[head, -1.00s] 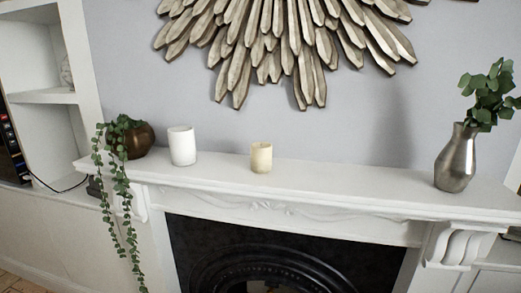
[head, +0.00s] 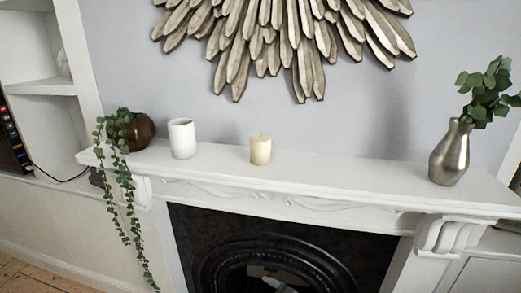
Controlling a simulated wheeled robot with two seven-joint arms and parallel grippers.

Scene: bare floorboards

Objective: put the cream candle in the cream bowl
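The cream candle (head: 261,150) stands upright on the white mantelpiece, left of its middle, in the head view. It is a short pale cylinder, and no gripper is near it. I cannot make out a cream bowl in this view. Neither of my grippers can be made out.
A white cup (head: 182,139) stands left of the candle, beside a brown round pot (head: 142,132) with a trailing plant (head: 122,190). A metal vase (head: 450,155) with leaves stands at the right end. The mantelpiece (head: 345,176) is clear between candle and vase. A dark fireplace (head: 340,245) lies below.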

